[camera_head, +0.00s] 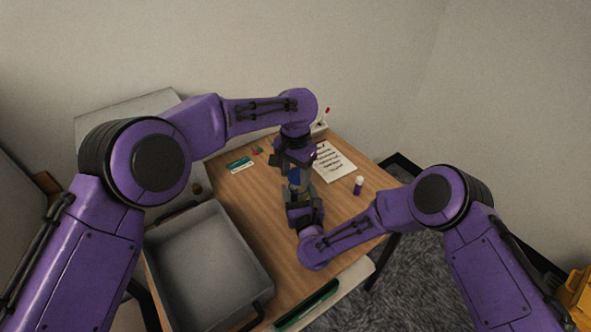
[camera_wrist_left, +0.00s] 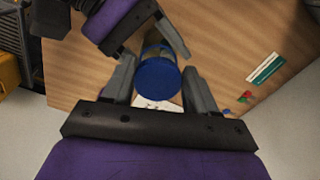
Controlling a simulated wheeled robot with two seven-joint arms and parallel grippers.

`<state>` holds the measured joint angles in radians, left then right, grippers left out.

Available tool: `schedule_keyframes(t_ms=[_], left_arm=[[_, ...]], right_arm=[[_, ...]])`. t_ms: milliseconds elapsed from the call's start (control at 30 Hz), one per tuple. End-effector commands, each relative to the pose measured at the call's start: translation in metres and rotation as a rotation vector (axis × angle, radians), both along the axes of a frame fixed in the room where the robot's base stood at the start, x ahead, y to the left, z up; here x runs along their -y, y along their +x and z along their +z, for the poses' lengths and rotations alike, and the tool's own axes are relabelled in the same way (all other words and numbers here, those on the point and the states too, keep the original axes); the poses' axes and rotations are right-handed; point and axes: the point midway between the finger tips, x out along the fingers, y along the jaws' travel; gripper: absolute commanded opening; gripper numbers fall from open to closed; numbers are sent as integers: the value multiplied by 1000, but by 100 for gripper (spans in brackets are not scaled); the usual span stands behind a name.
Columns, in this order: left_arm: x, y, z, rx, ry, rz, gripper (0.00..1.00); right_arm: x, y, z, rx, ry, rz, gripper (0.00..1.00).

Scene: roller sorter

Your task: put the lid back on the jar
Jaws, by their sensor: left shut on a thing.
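The blue lid (camera_wrist_left: 157,79) is between the two fingers of my left gripper (camera_wrist_left: 158,88), which is shut on it. In the head view the lid (camera_head: 294,175) shows as a small blue patch below my left gripper (camera_head: 293,170). The greyish jar (camera_wrist_left: 155,48) is just beyond the lid; I cannot tell whether the lid is seated on it. My right gripper (camera_head: 298,191) is at the jar from the near side. One of its fingers runs beside the jar in the left wrist view; its grip is partly hidden.
A large grey tray (camera_head: 178,226) stands at the table's left. A white printed sheet (camera_head: 335,162) and a purple stick with a white cap (camera_head: 358,185) lie to the right. A green-and-white card (camera_head: 240,164) lies behind. A green strip (camera_head: 306,304) is at the front edge.

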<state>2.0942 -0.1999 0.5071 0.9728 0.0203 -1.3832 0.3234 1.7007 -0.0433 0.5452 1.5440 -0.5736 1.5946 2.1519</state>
Motion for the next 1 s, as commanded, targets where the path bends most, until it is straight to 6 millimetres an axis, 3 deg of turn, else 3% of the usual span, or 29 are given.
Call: schedule_keyframes(t_ms=[300, 633, 1000], left_arm=[[0, 0, 0, 0, 0, 0, 30], [0, 0, -17, 1, 0, 0, 30], [0, 0, -17, 1, -1, 0, 30]], right_arm=[[0, 0, 0, 0, 0, 0, 13], [0, 0, 0, 0, 0, 0, 13], [0, 0, 0, 0, 0, 0, 13]])
